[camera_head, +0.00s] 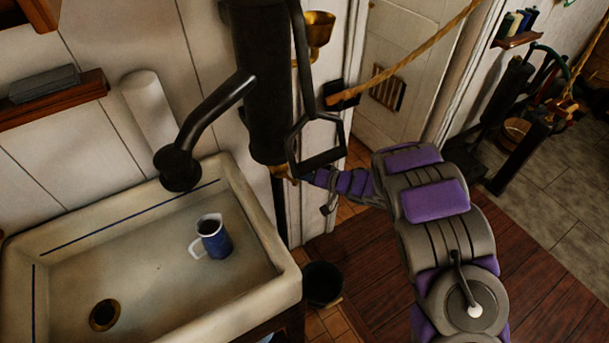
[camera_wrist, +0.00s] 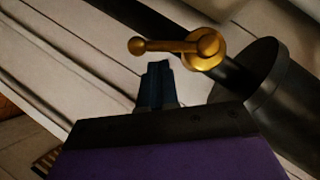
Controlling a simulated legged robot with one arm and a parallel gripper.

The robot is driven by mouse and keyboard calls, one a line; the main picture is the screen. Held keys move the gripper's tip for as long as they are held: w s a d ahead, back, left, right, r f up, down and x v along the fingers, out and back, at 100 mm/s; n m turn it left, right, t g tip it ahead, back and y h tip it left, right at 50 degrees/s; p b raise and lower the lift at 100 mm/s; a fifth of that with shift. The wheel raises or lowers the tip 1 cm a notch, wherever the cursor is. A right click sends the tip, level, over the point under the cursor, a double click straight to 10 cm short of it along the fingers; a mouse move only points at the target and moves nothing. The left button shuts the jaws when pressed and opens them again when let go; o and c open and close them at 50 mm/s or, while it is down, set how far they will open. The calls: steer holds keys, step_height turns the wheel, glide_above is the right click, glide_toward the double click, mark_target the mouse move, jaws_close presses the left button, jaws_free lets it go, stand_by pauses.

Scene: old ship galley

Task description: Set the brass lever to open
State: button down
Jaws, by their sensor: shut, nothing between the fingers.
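The brass lever (camera_wrist: 168,46) shows in the wrist view as a short arm with a ball at its left end and a round hub at its right end. The hub sits on a dark stem from a black cylinder (camera_wrist: 285,95). In the head view, a small brass bit (camera_head: 280,171) shows low on the black pump body (camera_head: 262,80). My gripper (camera_wrist: 158,68) is shut and empty, its tips just below the lever arm in the wrist view. I cannot tell whether they touch. In the head view my gripper (camera_head: 306,178) is beside the pump's base, small and partly unclear.
A cream sink (camera_head: 150,290) stands at left, with a blue and white mug (camera_head: 213,238) in it. The pump's black spout (camera_head: 205,120) hangs over the sink. A black handle frame (camera_head: 322,160) hangs near my gripper. A dark bucket (camera_head: 323,284) stands on the floor.

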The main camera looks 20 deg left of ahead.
mark_target(293, 182)
steer(key=shift+d+r, duration=0.1)
steer(key=shift+d, duration=0.05)
steer(key=shift+p, duration=0.4)
steer(key=shift+s+a+f+m+g+y+p, duration=0.25)
steer(key=shift+f+m+y+p, duration=0.35)
steer(key=shift+p, duration=0.7)
steer(key=shift+s+a+f+m+g+y+p, duration=0.25)
steer(key=shift+f+m+y+p, duration=0.35)
steer(key=shift+p, duration=0.65)
steer(key=shift+s+a+f+m+g+y+p, duration=0.2)
steer(key=shift+s+a+f+m+y+p, duration=0.15)
steer(key=shift+m+p, duration=0.7)
steer(key=shift+n, duration=0.25)
steer(key=shift+s+f, duration=0.1)
